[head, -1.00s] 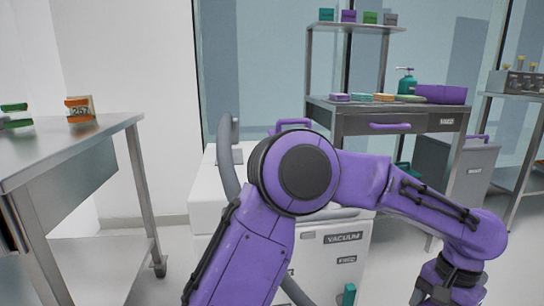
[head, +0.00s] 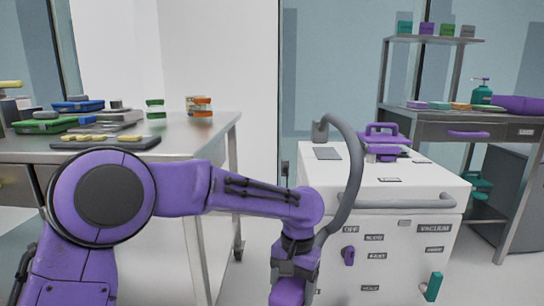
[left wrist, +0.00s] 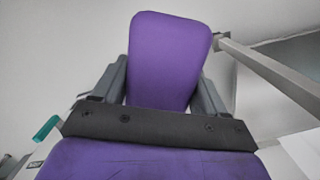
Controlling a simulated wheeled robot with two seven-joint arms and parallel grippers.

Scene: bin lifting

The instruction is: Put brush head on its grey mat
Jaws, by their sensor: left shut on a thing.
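My left gripper (head: 294,268) hangs in front of the vacuum cart's left side in the head view, its tips low in the picture. In the left wrist view, the gripper (left wrist: 160,88) has its two grey fingers on either side of a purple rounded thing (left wrist: 168,50) and is shut on it. I cannot tell from its shape whether this is the brush head. A small grey mat (head: 327,154) lies flat on the white cart's top, near its left end, and looks bare. My right gripper is out of view.
The white vacuum cart (head: 440,182) carries a grey hose (head: 352,160) arching over its front and a purple-handled item (head: 387,133). A metal table (head: 190,135) with cases and a dark tray (head: 105,143) stands left. A drawer bench (head: 450,124) stands right.

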